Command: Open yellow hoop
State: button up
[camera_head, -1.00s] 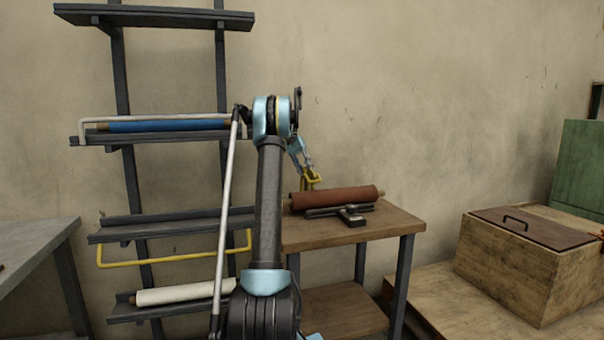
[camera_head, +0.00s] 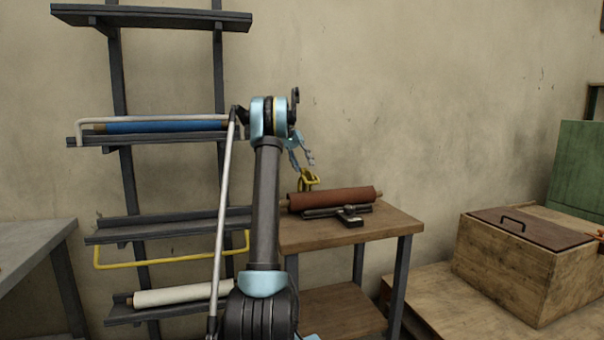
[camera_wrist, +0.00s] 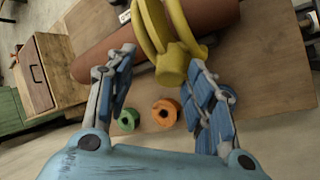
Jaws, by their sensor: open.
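A yellow hoop (camera_head: 170,259) hangs below the third shelf of the dark rack on the left, with its long bar low and level. My gripper (camera_head: 303,160) is open and empty, well to the right of this hoop, above the wooden table. My arm hides part of the rack and the hoop.
A white hoop (camera_head: 150,119) lies around a blue roll (camera_head: 165,127) on the upper shelf. A white roll (camera_head: 170,296) lies on the lowest shelf. A black tool (camera_head: 345,215) lies before the brown roll. A wooden box (camera_head: 505,260) stands right. Orange (camera_wrist: 165,113) and green (camera_wrist: 127,120) spools show below.

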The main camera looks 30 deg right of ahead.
aim_at(306, 181)
notch_tip(306, 181, up, 7)
jog(key=shift+f, duration=0.15)
jog(key=shift+c, duration=0.6)
